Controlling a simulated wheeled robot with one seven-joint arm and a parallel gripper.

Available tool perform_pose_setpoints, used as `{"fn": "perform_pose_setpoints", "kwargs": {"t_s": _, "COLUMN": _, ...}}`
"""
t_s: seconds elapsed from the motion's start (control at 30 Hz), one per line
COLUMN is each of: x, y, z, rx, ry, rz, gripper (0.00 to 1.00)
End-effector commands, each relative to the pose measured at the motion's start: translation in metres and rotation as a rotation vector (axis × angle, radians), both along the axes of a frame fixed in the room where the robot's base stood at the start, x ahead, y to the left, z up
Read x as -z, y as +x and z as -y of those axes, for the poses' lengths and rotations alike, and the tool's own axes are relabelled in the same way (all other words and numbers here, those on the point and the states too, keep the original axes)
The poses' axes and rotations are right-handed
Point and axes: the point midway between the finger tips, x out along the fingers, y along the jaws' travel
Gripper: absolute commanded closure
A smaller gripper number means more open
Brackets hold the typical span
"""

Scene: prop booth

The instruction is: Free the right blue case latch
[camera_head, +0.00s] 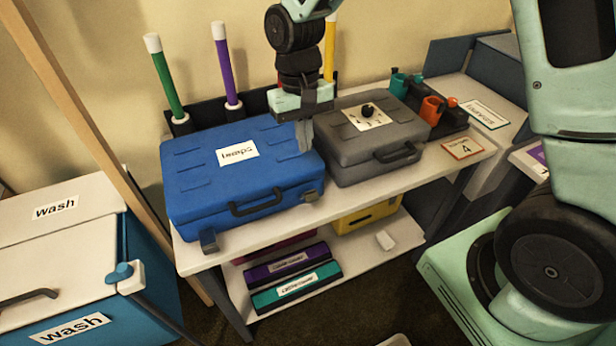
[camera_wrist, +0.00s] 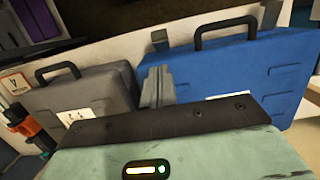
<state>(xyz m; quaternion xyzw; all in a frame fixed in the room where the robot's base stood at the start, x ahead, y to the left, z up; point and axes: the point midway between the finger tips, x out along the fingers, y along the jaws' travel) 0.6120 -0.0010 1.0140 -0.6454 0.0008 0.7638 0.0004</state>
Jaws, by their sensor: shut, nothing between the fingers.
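The blue case (camera_head: 236,170) lies closed on the table, its handle (camera_head: 257,202) facing front. The right latch (camera_head: 310,196) is a small grey piece at the front right of the case; whether it is fastened is too small to tell. The left latch (camera_head: 209,241) hangs at the front left corner. My gripper (camera_head: 304,138) is shut and empty, fingers pointing down by the blue case's right side, near the grey case and behind the right latch. In the wrist view the fingers (camera_wrist: 156,86) show between the cases, apart from the right latch (camera_wrist: 160,40).
A grey case (camera_head: 370,148) with a black knob on its label stands close on the right. Upright green (camera_head: 165,80), purple (camera_head: 227,68) and yellow (camera_head: 330,50) sticks stand behind. Orange and teal cups (camera_head: 432,108) are farther right. A lower shelf holds boxes (camera_head: 292,285).

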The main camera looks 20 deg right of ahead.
Motion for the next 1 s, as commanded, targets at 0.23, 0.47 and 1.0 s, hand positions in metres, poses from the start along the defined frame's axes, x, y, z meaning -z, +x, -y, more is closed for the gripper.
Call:
{"fn": "perform_pose_setpoints", "kwargs": {"t_s": 0.23, "x": 0.014, "y": -0.004, "z": 0.0, "rx": -0.001, "ry": -0.001, "rz": -0.004, "gripper": 1.0}}
{"fn": "perform_pose_setpoints", "kwargs": {"t_s": 0.47, "x": 0.054, "y": -0.011, "z": 0.0, "rx": -0.003, "ry": 0.0, "rz": -0.006, "gripper": 1.0}}
{"fn": "perform_pose_setpoints", "kwargs": {"t_s": 1.0, "x": 0.099, "y": -0.018, "z": 0.0, "rx": -0.002, "ry": 0.001, "rz": 0.0, "gripper": 1.0}}
